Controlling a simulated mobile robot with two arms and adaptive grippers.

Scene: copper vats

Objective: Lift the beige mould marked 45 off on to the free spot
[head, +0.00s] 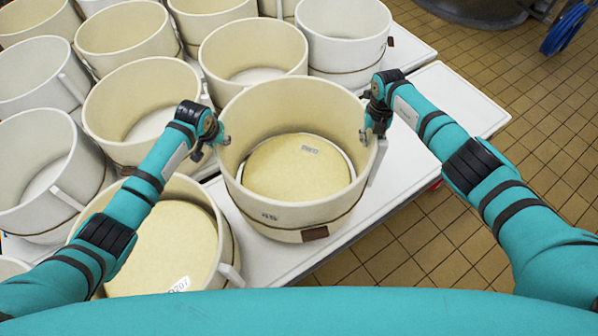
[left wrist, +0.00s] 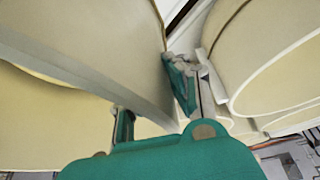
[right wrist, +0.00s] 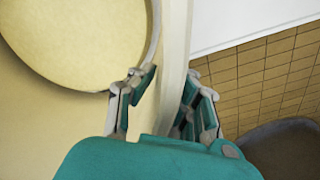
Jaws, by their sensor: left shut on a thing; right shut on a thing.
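The beige mould marked 45 (head: 290,215) is in the middle of the head view, upright, with a pale yellow round cheese (head: 298,172) inside. A dark band runs around its lower wall. My left gripper (head: 222,141) is shut on its left wall near the rim, my right gripper (head: 367,136) on its right wall. The wall passes between the left fingers in the left wrist view (left wrist: 150,98) and the right fingers in the right wrist view (right wrist: 166,98). I cannot tell whether its base touches the white table (head: 268,264).
Other beige moulds crowd the left and back; one with a cheese (head: 165,245) stands close at the front left, another (head: 343,35) behind. A bare white surface (head: 455,100) lies to the right, behind my right arm. Tiled floor (head: 540,110) lies beyond it.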

